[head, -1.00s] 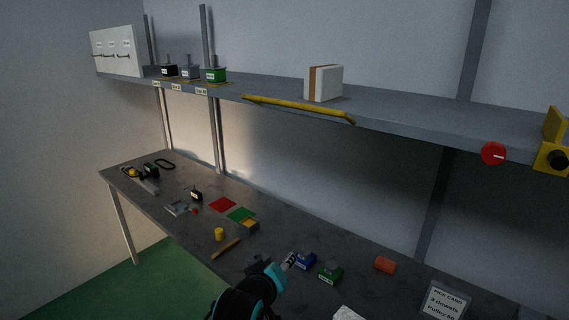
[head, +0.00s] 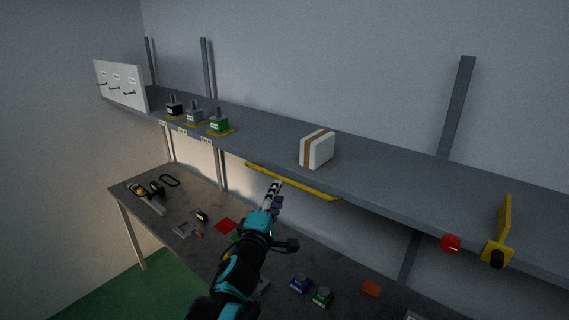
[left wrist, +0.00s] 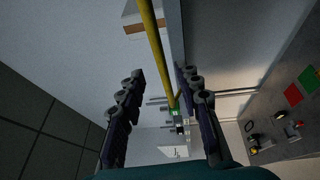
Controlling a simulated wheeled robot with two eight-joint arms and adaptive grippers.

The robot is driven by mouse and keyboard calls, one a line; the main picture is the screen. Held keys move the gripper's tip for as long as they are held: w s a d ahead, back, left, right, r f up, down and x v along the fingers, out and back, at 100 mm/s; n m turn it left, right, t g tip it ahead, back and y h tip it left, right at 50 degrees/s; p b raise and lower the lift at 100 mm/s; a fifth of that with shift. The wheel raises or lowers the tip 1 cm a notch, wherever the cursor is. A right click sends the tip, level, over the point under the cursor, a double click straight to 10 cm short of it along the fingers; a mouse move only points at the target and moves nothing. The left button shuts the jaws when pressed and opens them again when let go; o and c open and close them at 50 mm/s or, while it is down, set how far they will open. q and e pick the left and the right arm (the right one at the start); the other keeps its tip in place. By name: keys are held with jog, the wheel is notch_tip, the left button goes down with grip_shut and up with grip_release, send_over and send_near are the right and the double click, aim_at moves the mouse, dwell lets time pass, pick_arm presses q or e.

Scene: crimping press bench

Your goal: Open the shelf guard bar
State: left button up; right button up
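The yellow shelf guard bar (head: 314,190) runs along the front edge of the grey shelf (head: 385,192), in front of a white box with a brown stripe (head: 322,152). My left gripper (head: 277,186) is raised to the bar and overlaps its middle in the head view. In the left wrist view the gripper (left wrist: 160,73) is open, its dark fingers spread apart. The yellow bar (left wrist: 153,40) passes through the gap between them there, and no finger visibly closes on it. My right gripper is not in view.
On the shelf are several weights, one a green block (head: 219,124), and a white hook panel (head: 121,85). At the right are a red knob (head: 451,243) and a yellow bracket (head: 505,225). The bench (head: 150,213) below holds small items.

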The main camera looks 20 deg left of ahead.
aim_at(284, 179)
pick_arm(q)
jog(key=w, duration=0.5)
jog(key=w+p, duration=0.1)
jog(key=w, duration=0.1)
jog(key=shift+w+a+r, duration=0.2)
jog(key=shift+w+r, duration=0.1)
jog(key=shift+w, duration=0.05)
grip_shut()
